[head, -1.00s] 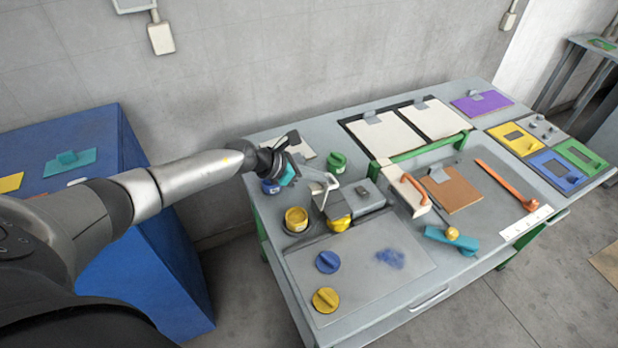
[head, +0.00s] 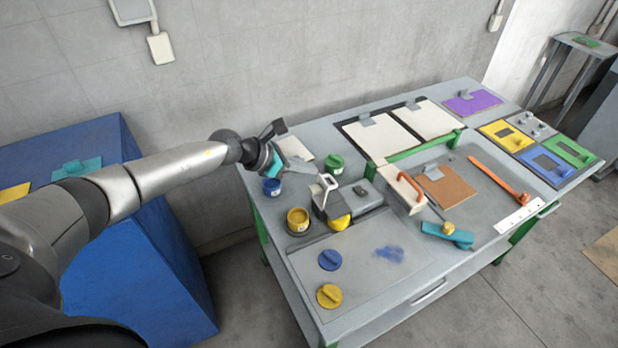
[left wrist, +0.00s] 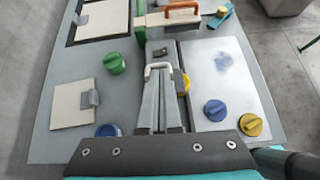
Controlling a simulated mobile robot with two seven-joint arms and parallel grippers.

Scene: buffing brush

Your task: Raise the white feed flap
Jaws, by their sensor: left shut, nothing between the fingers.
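A white looped, handle-like piece (head: 328,182) stands on the small grey machine (head: 366,197) near the table's left side; I take it to be on the feed flap, but its panel is hard to make out. The piece also shows in the left wrist view (left wrist: 157,66), just beyond my fingertips. My left gripper (head: 312,169) is shut and empty, its grey fingers slanting down toward the white piece. In the left wrist view the fingers (left wrist: 160,84) lie close together, their tips close beside the loop; I cannot tell whether they touch it. My right gripper is not in view.
Close by are a blue pot (head: 272,187), a green pot (head: 334,164) and a yellow pot (head: 298,220). A white block with an orange handle (head: 407,188) stands to the right. The grey board (head: 355,262) in front has blue and yellow knobs.

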